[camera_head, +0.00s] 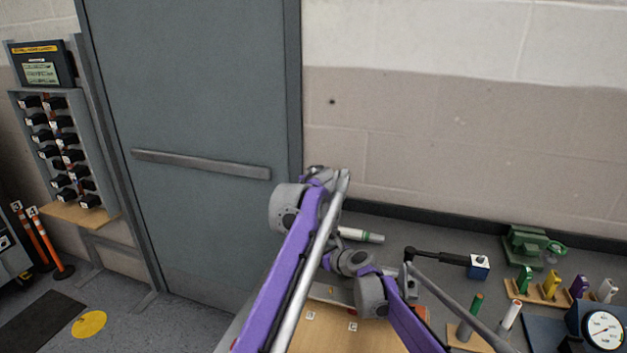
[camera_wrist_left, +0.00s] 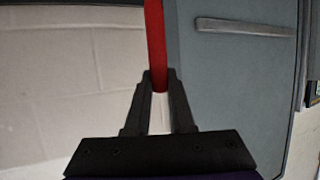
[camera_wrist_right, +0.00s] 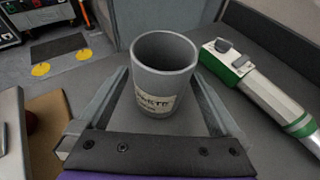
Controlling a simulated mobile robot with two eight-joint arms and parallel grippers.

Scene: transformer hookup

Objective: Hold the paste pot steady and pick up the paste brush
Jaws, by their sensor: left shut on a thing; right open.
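The paste pot (camera_wrist_right: 165,85) is a grey cup with a pale label, standing upright on the grey bench in the right wrist view. Its visible inside shows no brush. My right gripper (camera_wrist_right: 161,80) is open, with one finger on each side of the pot; I cannot tell whether they touch it. In the left wrist view my left gripper (camera_wrist_left: 158,82) is shut on a straight red stick (camera_wrist_left: 155,40), seemingly the paste brush's handle. Its bristles are not visible. It is up in front of the wall and door. In the head view my arms hide the pot and both fingertips.
A green and white tool (camera_wrist_right: 250,85) lies close right of the pot; it also shows in the head view (camera_head: 360,235). A black-handled tool (camera_head: 435,256), blue block (camera_head: 479,267), green vise (camera_head: 530,245) and gauge (camera_head: 603,330) are further right. A grey door (camera_head: 200,100) stands behind.

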